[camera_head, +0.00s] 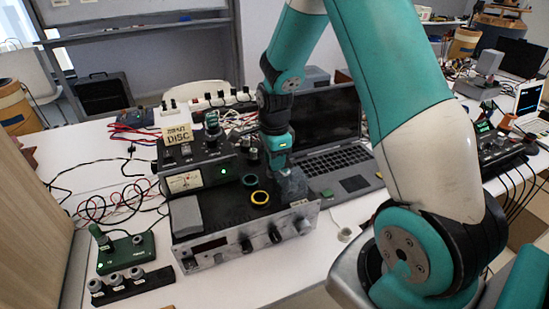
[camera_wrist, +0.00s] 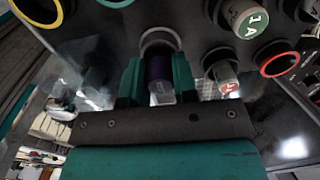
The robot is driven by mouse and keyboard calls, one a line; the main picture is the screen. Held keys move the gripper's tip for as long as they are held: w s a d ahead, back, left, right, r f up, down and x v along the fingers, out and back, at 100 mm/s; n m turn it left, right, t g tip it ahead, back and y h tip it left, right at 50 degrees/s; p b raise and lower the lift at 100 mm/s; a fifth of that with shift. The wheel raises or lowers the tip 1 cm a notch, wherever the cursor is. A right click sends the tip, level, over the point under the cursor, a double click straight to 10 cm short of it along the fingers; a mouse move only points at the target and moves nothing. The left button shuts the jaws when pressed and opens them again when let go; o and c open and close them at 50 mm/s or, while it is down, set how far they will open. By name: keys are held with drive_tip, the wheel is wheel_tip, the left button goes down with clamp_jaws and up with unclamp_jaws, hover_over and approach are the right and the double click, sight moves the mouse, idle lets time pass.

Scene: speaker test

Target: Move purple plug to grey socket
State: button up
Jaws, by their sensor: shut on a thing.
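My gripper (camera_wrist: 158,80) is shut on the purple plug (camera_wrist: 158,75), which sits dark between its two green fingers in the wrist view. The grey socket (camera_wrist: 161,36) shows as a pale grey ring just beyond the plug's far end, in line with it. The plug overlaps the ring's near edge; I cannot tell whether its tip is inside. In the head view my gripper (camera_head: 285,172) points down over the right part of the black-topped device (camera_head: 222,219). There the plug and the grey socket are hidden or too small to make out.
Close by are a yellow ring (camera_wrist: 38,10), a green ring (camera_wrist: 116,2), a red ring (camera_wrist: 280,64), and labelled plugs (camera_wrist: 248,20) (camera_wrist: 224,76). An open laptop (camera_head: 340,160) stands behind. A meter box (camera_head: 205,172) stands at left. Cables (camera_head: 95,212) lie on the left table.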

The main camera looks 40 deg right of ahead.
drive_tip(key=shift+f, duration=0.35)
drive_tip(key=o, duration=0.9)
drive_tip(key=shift+r, duration=0.1)
wheel_tip(320, 180, up, 12)
drive_tip(key=s+a+r+n+y, duration=0.2)
drive_tip(key=s+a+r+n, duration=0.1)
drive_tip(key=s+a+n, duration=0.8)
drive_tip(key=s+a+r+n+y, duration=0.2)
drive_tip(key=s+a+r+n, duration=0.2)
drive_tip(key=s+a+n, duration=0.7)
drive_tip(key=n, duration=0.6)
drive_tip(key=shift+s+a+r+b, duration=0.15)
drive_tip(key=shift+a+b, duration=0.1)
drive_tip(key=shift+b, duration=0.15)
